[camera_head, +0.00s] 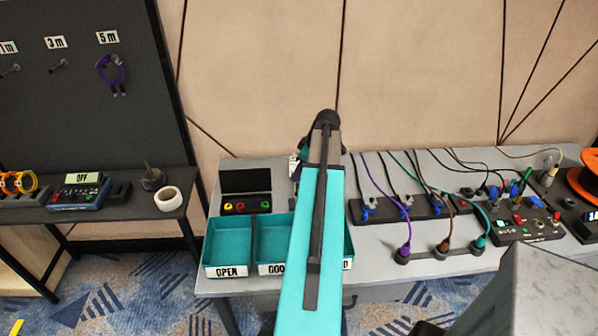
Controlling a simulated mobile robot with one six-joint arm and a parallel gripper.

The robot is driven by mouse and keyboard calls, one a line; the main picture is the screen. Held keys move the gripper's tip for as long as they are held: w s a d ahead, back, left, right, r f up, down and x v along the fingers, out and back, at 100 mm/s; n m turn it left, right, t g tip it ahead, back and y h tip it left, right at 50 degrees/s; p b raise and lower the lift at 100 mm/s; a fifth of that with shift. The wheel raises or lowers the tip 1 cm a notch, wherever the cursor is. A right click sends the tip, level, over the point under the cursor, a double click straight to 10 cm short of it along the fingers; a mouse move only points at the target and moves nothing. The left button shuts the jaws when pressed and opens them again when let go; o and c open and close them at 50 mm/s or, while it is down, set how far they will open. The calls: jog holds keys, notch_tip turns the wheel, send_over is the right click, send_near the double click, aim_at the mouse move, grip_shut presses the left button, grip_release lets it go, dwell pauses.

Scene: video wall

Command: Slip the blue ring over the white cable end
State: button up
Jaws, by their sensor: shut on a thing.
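A cream-white cable (520,156) runs along the back right of the grey table. Its pale end (548,163) stands upright in a dark holder at the right. I cannot make out a blue ring. My teal arm (318,240) reaches up the middle of the view, and its dark far joint (325,119) is near the wall. My gripper is hidden behind the arm, so neither its fingers nor anything in them shows.
Teal bins (228,270) stand at the table's front left. A black strip (425,213) with blue plugs and several coloured cables lies right of my arm. A black switch box (527,230) and an orange spool (585,178) are farther right. A side table (100,208) stands left.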

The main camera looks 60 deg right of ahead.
jog(key=shift+f, duration=0.25)
jog(key=shift+f+b, duration=1.5)
jog(key=shift+f, duration=1.25)
jog(key=shift+s, duration=0.1)
jog(key=shift+f+b, duration=1.25)
jog(key=shift+f, duration=0.35)
dwell(0.7)
jog(key=o, duration=1.1)
jog(key=shift+r, duration=0.1)
